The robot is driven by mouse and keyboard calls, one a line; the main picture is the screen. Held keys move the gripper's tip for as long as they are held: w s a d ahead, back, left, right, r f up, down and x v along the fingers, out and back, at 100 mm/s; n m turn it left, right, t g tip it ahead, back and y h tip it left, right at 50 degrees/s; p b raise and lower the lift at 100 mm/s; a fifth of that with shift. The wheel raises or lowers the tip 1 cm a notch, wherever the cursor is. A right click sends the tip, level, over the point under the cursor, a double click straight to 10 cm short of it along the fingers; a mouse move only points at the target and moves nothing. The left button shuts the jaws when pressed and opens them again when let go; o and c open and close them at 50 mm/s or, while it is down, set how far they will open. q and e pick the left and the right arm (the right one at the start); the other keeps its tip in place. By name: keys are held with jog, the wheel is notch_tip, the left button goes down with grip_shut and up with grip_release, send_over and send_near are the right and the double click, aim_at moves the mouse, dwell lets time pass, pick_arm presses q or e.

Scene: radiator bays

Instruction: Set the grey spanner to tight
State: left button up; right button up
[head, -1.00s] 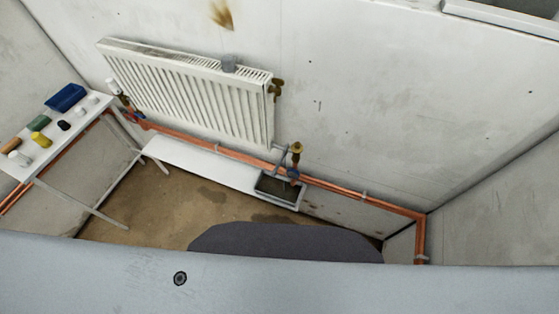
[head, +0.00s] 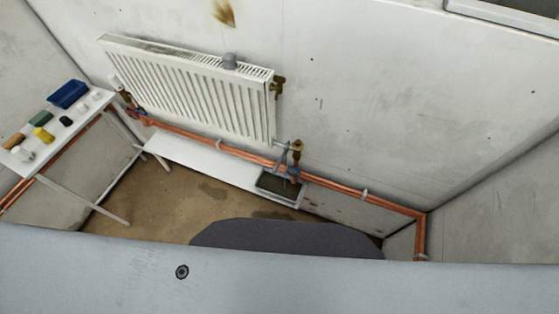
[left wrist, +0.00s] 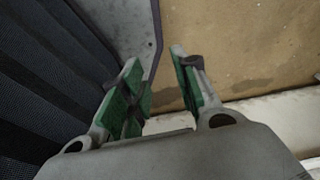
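The grey spanner (head: 283,157) appears as a small grey shape at the brass valve (head: 297,149) below the radiator's right end. It is too small to tell how it is seated or set. A grey tray (head: 277,188) lies under the valve. My left gripper (left wrist: 156,60) shows only in the left wrist view. Its two green-padded fingers are apart with nothing between them, over the brown floor, and the spanner is not in that view. My right gripper is in neither view.
A white radiator (head: 190,92) hangs on the wall above copper pipes (head: 340,187) and a low white shelf (head: 205,163). A side table at left holds a blue bin (head: 67,94), a yellow item (head: 43,134) and other small things. Brown floor (head: 165,205) is clear in front.

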pick_arm(q)
jog(key=w+d+r+t, duration=0.2)
jog(key=w+d+r, duration=0.3)
jog(key=w+r, duration=0.55)
jog(key=m+t+h+p, duration=0.15)
jog(key=t+h, duration=0.25)
jog(key=t, duration=0.5)
send_near(278, 163)
jog(key=s+r, duration=0.1)
jog(key=s, duration=0.2)
jog(key=shift+w+a+r+n+p, duration=0.15)
jog(key=shift+a+r+n+p, duration=0.1)
jog(key=shift+a+p, duration=0.15)
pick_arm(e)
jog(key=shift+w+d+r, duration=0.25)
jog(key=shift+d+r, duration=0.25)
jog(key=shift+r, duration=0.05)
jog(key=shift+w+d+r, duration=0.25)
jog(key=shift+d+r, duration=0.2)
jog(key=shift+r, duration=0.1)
pick_arm(q)
jog(key=shift+w+f, duration=0.1)
jog(key=shift+f, duration=0.05)
jog(key=shift+p+x, duration=0.75)
jog(key=shift+x, duration=6)
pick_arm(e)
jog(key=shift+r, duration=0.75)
pick_arm(q)
jog(key=shift+c, duration=0.4)
grip_shut()
